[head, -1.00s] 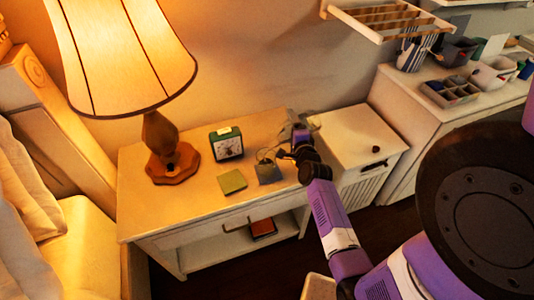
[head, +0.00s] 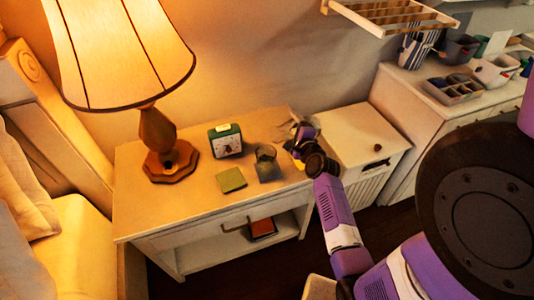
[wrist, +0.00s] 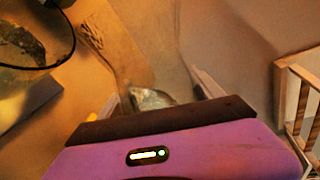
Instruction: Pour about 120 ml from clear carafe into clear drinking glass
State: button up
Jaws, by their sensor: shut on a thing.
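The clear drinking glass (head: 265,154) stands upright on a dark grey coaster (head: 270,174) on the nightstand. In the wrist view its dark round rim (wrist: 62,58) shows at the upper left, cut by the frame edge. My gripper (head: 299,140) is just right of the glass, apart from it. It is shut on the clear carafe (head: 284,131), which shows only as a faint see-through shape in the head view. In the wrist view part of the carafe (wrist: 150,99) shows between the fingers. I cannot tell its tilt or the liquid levels.
A green clock (head: 226,141) stands left of the glass, and a flat green coaster (head: 231,181) lies in front of it. A lit lamp (head: 170,160) stands farther left. A white cabinet (head: 345,140) adjoins on the right. The nightstand's (head: 150,215) front left is clear.

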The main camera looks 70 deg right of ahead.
jog(key=shift+w+a+f+m+y, duration=0.15)
jog(key=shift+f+m+y, duration=0.15)
jog(key=shift+f+m, duration=0.25)
dwell(1.0)
dwell(0.5)
jog(key=shift+w+f+m+y+p, duration=0.2)
jog(key=shift+m+y+p, duration=0.1)
jog(key=shift+m+p, duration=0.4)
jog(key=m+p, duration=0.1)
jog(key=p, duration=0.1)
jog(key=a+r+m+t+y+p, duration=0.1)
jog(key=p, duration=0.1)
jog(key=shift+w+r+y+p, duration=0.15)
jog(key=shift+w+y+p, duration=0.15)
jog(key=shift+p, duration=0.05)
jog(key=shift+d+r+m+y+p, duration=0.15)
jog(key=shift+m+y+p, duration=0.15)
jog(key=shift+m+p, duration=0.15)
jog(key=shift+s+d+m+t+y+p, duration=0.15)
jog(key=shift+m+t+y+p, duration=0.35)
jog(key=shift+m+p, duration=0.25)
notch_tip(320, 180, down, 2)
jog(key=m+t+y, duration=0.1)
jog(key=m, duration=0.1)
jog(key=shift+s+m+y, duration=0.15)
jog(key=shift+m+y, duration=0.15)
jog(key=shift+m, duration=0.05)
